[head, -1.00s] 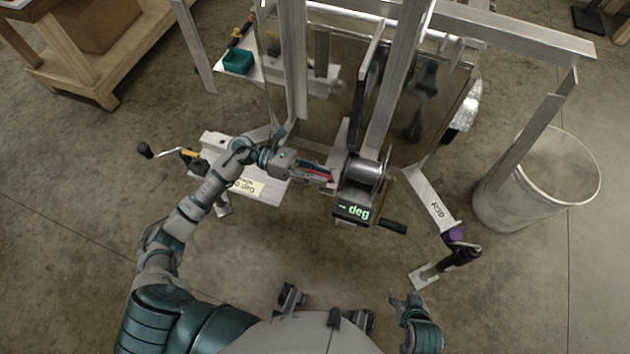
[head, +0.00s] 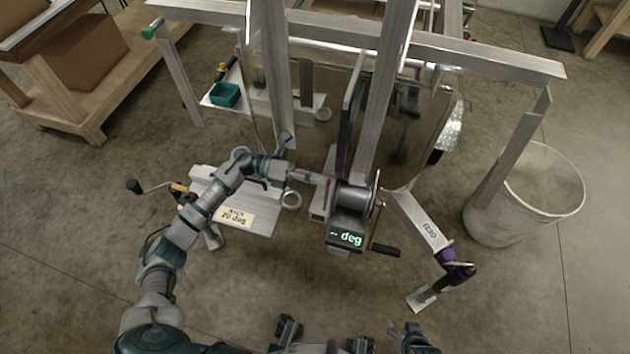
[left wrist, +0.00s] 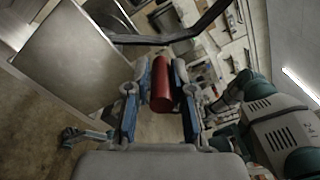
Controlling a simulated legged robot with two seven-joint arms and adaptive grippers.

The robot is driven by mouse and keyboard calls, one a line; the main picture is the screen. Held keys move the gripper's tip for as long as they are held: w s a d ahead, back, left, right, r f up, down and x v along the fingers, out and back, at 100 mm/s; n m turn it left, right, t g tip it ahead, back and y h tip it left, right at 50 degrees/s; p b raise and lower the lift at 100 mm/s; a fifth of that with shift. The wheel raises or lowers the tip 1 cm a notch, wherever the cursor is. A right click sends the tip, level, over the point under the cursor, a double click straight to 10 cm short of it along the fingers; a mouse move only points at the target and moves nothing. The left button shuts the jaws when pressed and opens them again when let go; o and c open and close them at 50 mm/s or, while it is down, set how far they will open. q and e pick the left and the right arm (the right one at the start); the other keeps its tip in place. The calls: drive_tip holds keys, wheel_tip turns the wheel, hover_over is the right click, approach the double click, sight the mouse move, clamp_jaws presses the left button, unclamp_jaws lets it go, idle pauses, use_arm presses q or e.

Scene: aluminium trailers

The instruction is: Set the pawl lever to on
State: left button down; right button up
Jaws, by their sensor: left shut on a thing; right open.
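The winch (head: 354,198) is mounted on the aluminium frame near the middle of the head view, with a display reading "-- deg" (head: 346,238) in front of it. My left gripper (head: 322,180) reaches in from the left to the winch's left side. In the left wrist view its two fingers are shut on a red cylindrical grip (left wrist: 161,92), which I take to be the pawl lever. My right gripper (head: 408,338) is open and empty at the bottom edge, away from the winch.
A black crank handle (head: 386,250) sticks out right of the display. A bracket marked R30 (head: 428,232) and a grey bin (head: 530,195) stand right. Uprights (head: 385,90) rise behind the winch.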

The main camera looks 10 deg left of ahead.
use_arm(q)
drive_tip(key=shift+d+f, duration=0.15)
drive_tip(key=shift+f, duration=0.05)
idle(0.3)
drive_tip(key=c, duration=1.2)
unclamp_jaws()
drive_tip(key=shift+c, duration=0.2)
drive_tip(key=shift+o, duration=0.9)
drive_tip(key=shift+d, duration=0.1)
drive_tip(key=shift+w+d+r, duration=0.1)
drive_tip(key=a, duration=1.2)
drive_tip(key=shift+w, duration=0.25)
